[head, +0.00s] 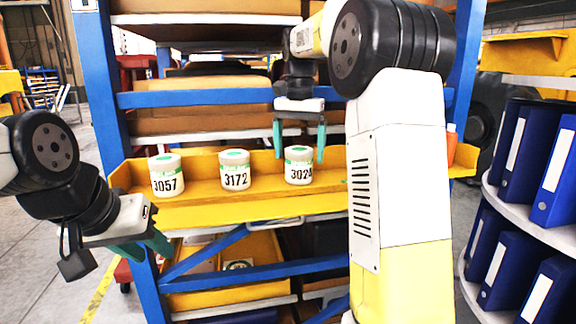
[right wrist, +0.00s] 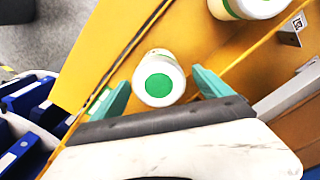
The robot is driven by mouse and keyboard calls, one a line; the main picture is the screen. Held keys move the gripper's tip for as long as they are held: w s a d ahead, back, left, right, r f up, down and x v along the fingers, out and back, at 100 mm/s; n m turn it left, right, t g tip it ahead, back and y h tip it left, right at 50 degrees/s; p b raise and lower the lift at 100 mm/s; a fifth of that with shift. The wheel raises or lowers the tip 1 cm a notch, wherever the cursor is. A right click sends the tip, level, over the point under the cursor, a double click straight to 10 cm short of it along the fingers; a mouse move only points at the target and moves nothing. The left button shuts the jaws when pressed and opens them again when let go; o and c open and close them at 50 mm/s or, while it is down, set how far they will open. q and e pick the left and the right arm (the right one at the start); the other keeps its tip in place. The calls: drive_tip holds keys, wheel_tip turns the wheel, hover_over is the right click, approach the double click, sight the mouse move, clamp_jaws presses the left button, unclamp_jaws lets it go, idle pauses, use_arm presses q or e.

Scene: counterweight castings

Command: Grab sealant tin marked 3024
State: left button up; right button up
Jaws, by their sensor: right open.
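The tin marked 3024 (head: 299,166) is white with a green label and stands upright on the yellow shelf tray (head: 270,208), at the right of a row of three tins. The tin marked 3172 (head: 235,174) is in the middle and the tin marked 3057 (head: 166,176) at the left. My right gripper (head: 300,150) is open above tin 3024, fingers pointing down on either side of it. In the right wrist view, a tin with a green lid spot (right wrist: 159,84) lies between the open fingertips (right wrist: 161,88), apparently untouched. My left gripper (head: 142,250) hangs at the lower left, its fingers partly overlapping.
The tray has a raised yellow front lip and hangs on a blue rack (head: 100,90). An orange bottle (head: 451,142) stands at its right end. Blue binders (head: 505,255) fill round shelves at the right. A second tin (right wrist: 245,6) shows in the right wrist view.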

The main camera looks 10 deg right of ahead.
sight(299, 167)
drive_tip(key=shift+f, duration=2.4)
drive_tip(key=c, duration=1.8)
